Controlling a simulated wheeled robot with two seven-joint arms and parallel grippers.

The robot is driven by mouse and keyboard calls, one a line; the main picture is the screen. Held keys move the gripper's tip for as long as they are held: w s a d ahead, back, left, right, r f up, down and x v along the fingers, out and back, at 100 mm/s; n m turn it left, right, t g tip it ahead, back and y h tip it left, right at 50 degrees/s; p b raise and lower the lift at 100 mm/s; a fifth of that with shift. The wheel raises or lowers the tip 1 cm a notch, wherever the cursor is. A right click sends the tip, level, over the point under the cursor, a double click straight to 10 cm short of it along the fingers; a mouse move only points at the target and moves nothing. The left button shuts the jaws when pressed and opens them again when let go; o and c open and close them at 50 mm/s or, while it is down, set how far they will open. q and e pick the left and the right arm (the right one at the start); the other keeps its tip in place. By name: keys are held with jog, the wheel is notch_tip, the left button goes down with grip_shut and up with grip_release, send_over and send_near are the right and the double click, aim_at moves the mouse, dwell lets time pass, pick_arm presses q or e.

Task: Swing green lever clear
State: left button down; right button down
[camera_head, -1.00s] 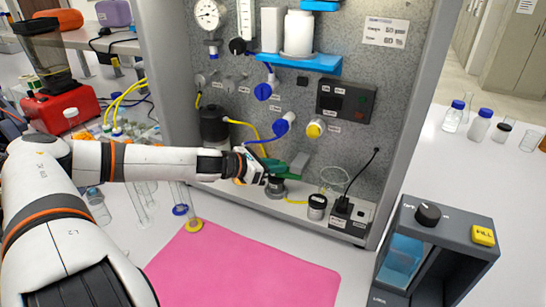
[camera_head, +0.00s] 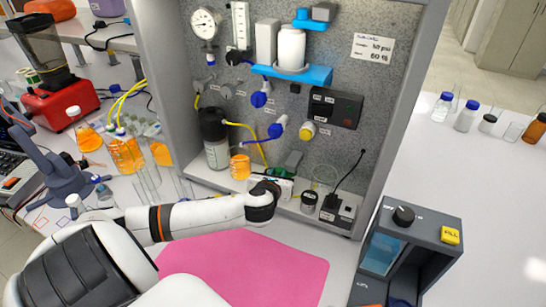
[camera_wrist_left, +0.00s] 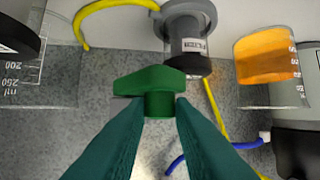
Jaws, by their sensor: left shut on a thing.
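The green lever (camera_wrist_left: 150,80) shows in the left wrist view, its flat handle crossing in front of my fingertips and its short stem between them. My left gripper (camera_wrist_left: 159,108) has its two teal fingers shut on that stem. A grey round fitting with a label (camera_wrist_left: 188,42) lies just beyond the lever. In the head view a green part (camera_head: 293,160) shows at the panel's foot, just beyond my left gripper (camera_head: 280,176); lever and fingers are hard to tell apart there. My gripper body hides the grey fitting in the head view. My right gripper is not in view.
An orange-filled beaker (camera_head: 240,167) stands left of my gripper. A black-lidded jar (camera_head: 309,201) and an empty glass beaker (camera_head: 325,177) stand to the right. Yellow and blue tubes run close by. A pink mat (camera_head: 250,265) lies clear in front; a grey device (camera_head: 425,238) is at right.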

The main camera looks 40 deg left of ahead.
pick_arm(q)
jog(key=shift+w+d+n+g+y+p, duration=0.4)
jog(key=shift+d+n+g+y+p, duration=0.55)
jog(key=shift+n+g, duration=0.75)
jog(key=shift+w+d+n+g+y+p, duration=0.4)
jog(key=shift+d+n+g+y+p, duration=0.3)
jog(key=shift+n+g+y+p, duration=0.75)
jog(key=shift+w+d+n+g+y+p, duration=0.4)
jog(key=shift+d+n+g+y+p, duration=0.5)
jog(key=shift+n+g, duration=0.95)
jog(key=shift+a+f, duration=0.1)
jog(key=c, duration=1.5)
grip_release()
jog(key=shift+a, duration=0.1)
